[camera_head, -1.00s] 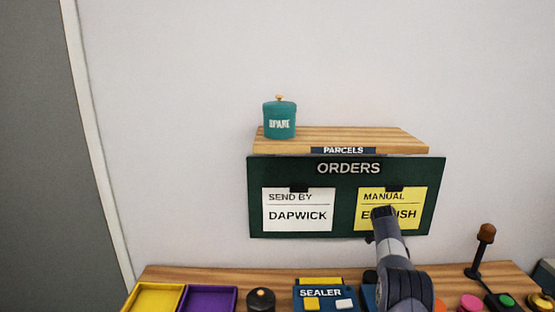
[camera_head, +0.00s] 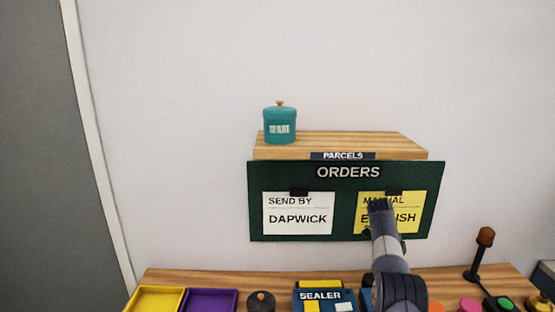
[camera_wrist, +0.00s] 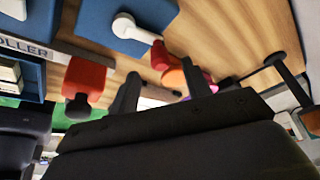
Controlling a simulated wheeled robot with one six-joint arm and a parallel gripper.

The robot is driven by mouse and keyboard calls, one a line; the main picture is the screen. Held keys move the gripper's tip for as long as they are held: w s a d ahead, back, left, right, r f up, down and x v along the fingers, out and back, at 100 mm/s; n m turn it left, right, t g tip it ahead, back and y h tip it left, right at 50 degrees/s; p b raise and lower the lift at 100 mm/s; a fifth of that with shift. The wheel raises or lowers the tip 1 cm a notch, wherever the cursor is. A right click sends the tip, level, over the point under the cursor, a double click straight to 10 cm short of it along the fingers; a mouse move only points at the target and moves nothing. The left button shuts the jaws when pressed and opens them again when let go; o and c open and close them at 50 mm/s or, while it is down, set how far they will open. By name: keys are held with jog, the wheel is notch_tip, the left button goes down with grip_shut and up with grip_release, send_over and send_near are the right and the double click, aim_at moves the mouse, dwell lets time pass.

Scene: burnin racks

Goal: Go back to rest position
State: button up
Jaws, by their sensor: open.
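My gripper shows in the wrist view (camera_wrist: 162,92), its two dark fingers apart with nothing held between them. In the head view my arm rises from the lower right, and its dark end (camera_head: 381,208) stands in front of the yellow "MANUAL" card (camera_head: 402,220), covering part of its text. The fingers cannot be made out there. The wooden bench (camera_head: 210,278) lies below the arm's end.
The green ORDERS board (camera_head: 345,205) also holds a white "SEND BY DAPWICK" card (camera_head: 298,228). A teal jar (camera_head: 279,126) stands on the PARCELS shelf (camera_head: 360,143). On the bench are yellow (camera_head: 157,300) and purple (camera_head: 210,301) trays, the sealer (camera_head: 322,296) and coloured buttons (camera_head: 469,305).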

jog(key=b+x, duration=0.2)
jog(key=x, duration=0.2)
jog(key=shift+s+d+f, duration=0.1)
jog(key=shift+f+n+b, duration=0.15)
jog(key=shift+n+b, duration=0.25)
jog(key=shift+w+a+n+t+h+b, duration=0.15)
jog(key=shift+w+n+t+b, duration=0.15)
jog(key=shift+n, duration=0.3)
jog(key=shift+w+a+n+t+h+b, duration=0.1)
jog(key=shift+w+n+t+h+b, duration=0.1)
jog(key=shift+w+n, duration=0.3)
jog(key=shift+s, duration=0.15)
dwell(0.4)
